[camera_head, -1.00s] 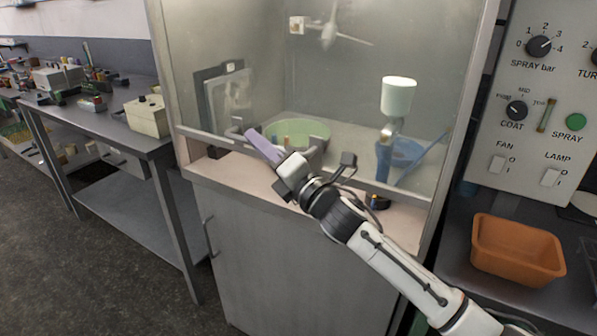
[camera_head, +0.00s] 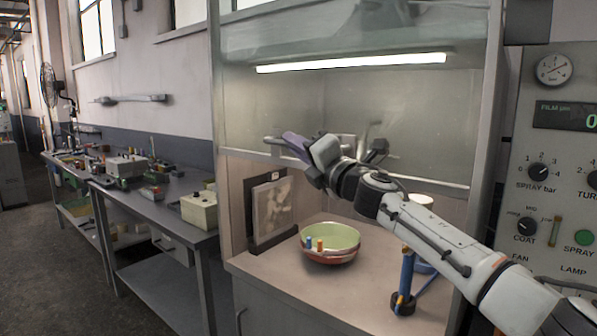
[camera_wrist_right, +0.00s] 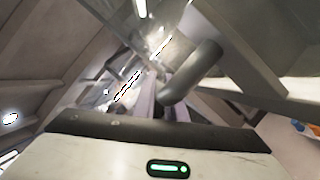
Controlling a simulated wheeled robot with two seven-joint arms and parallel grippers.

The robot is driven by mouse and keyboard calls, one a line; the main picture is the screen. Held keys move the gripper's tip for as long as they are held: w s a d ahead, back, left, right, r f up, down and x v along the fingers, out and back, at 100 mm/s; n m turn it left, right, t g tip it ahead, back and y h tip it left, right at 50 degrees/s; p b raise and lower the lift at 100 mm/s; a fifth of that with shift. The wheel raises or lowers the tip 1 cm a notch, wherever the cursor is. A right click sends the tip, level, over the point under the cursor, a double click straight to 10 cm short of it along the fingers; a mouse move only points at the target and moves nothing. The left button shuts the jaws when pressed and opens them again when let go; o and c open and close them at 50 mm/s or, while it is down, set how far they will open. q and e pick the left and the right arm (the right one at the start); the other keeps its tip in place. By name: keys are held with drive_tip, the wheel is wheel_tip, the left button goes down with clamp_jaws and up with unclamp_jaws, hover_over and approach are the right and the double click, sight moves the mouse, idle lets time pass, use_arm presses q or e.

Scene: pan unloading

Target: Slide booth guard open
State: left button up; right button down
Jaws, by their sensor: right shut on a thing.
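The booth guard (camera_head: 240,120) is a clear pane with a grey lower rail, standing raised over the front of the spray booth. The opening below it is uncovered. My right gripper (camera_head: 297,145), with purple fingers, is shut on the guard's grey handle (camera_head: 274,140) at the lower rail. In the right wrist view the grey handle bar (camera_wrist_right: 195,70) shows close to the fingers; their exact contact is hard to make out. My left gripper is not in view.
Inside the booth are a green and red bowl (camera_head: 322,255), a dark-framed panel (camera_head: 271,208) and a blue stand (camera_head: 406,275) partly behind my right arm. A control panel (camera_head: 560,190) is at the right. A workbench (camera_head: 165,205) stands at the left.

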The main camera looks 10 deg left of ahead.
drive_tip(key=shift+r, duration=1.45)
drive_tip(key=c, duration=1.8)
unclamp_jaws()
drive_tip(key=shift+a+f, duration=0.1)
drive_tip(key=shift+v, duration=0.95)
drive_tip(key=shift+b+v, duration=0.8)
drive_tip(key=shift+v, duration=3.4)
